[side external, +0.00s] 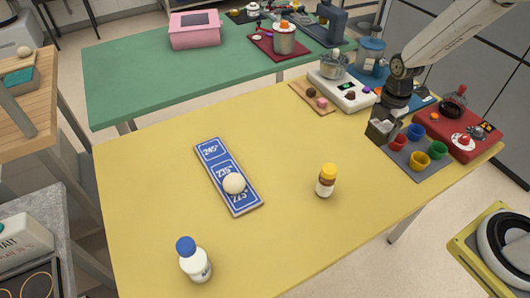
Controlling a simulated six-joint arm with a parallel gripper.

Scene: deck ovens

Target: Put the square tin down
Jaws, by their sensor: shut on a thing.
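My gripper (386,120) points down at the right side of the yellow table (280,150). It is shut on a small grey square tin (377,136), partly hidden by the fingers. The tin is at the left edge of a grey mat (401,158) with small coloured cups on it. I cannot tell whether the tin touches the table or hangs just above it. A blue board (240,205) with temperature labels lies left of centre, and a pale ball (234,183) rests on its lower part.
A red cup (398,141), yellow cup (420,160) and green cup (438,149) stand close right of the tin. A scale (345,93) is behind. A yellow-capped bottle (326,181) and blue-capped bottle (195,262) stand nearer. The table's middle is clear.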

